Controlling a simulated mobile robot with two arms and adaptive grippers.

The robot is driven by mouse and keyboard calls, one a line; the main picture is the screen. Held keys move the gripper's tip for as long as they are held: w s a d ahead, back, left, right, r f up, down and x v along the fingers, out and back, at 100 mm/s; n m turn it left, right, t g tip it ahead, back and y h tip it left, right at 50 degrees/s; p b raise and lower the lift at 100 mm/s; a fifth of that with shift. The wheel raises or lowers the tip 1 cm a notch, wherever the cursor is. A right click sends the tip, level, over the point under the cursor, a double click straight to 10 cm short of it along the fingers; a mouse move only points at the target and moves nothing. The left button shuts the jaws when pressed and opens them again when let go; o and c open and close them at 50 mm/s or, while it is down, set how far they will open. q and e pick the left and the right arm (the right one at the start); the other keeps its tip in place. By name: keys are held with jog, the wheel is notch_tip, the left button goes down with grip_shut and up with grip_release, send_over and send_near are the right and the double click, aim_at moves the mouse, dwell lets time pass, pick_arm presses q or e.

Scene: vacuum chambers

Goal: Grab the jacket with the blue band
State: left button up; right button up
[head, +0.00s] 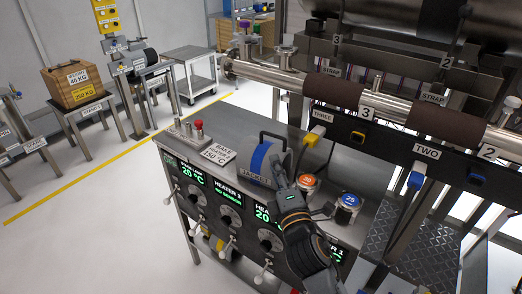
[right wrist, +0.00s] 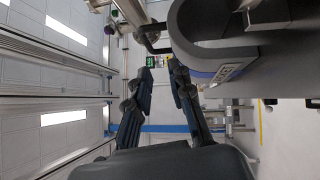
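The jacket with the blue band (head: 259,160) stands on the grey bench, a dark curved shell with a label reading JACKET. My right gripper (head: 276,170) is at its right side in the head view, partly in front of it. In the right wrist view the right gripper (right wrist: 162,80) has its two fingers apart with a clear gap between them. The jacket (right wrist: 230,45) fills the upper right there, close beside the right finger; I cannot tell whether they touch. Nothing shows held between the fingers. My left gripper is not in view.
The bench (head: 217,133) carries a sign (head: 219,152), an orange-topped can (head: 308,181) and a blue-topped can (head: 347,204) near my right arm. Behind runs a steel pipe with brown jackets (head: 333,90), a yellow plug (head: 316,133) and a blue plug (head: 416,180). Floor at left is open.

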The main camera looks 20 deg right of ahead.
aim_at(269, 134)
jog(key=w, duration=0.1)
jog(key=w+r, duration=0.1)
jog(key=w, duration=0.1)
jog(key=w+r+p, duration=0.1)
jog(key=w, duration=0.1)
jog(key=shift+w+d, duration=0.1)
jog(key=shift+d, duration=0.05)
jog(key=shift+w, duration=0.3)
jog(key=shift+w+d+r, duration=0.15)
jog(key=shift+w+r, duration=0.1)
jog(key=shift+w, duration=0.05)
jog(key=w, duration=0.2)
jog(key=w+p, duration=0.1)
jog(key=shift+w+d+r, duration=0.15)
jog(key=shift+d+r, duration=0.15)
jog(key=shift+r, duration=0.05)
jog(key=shift+w+f, duration=0.1)
jog(key=shift+w, duration=0.35)
jog(key=shift+s, duration=0.15)
jog(key=shift+c, duration=0.2)
jog(key=c, duration=0.4)
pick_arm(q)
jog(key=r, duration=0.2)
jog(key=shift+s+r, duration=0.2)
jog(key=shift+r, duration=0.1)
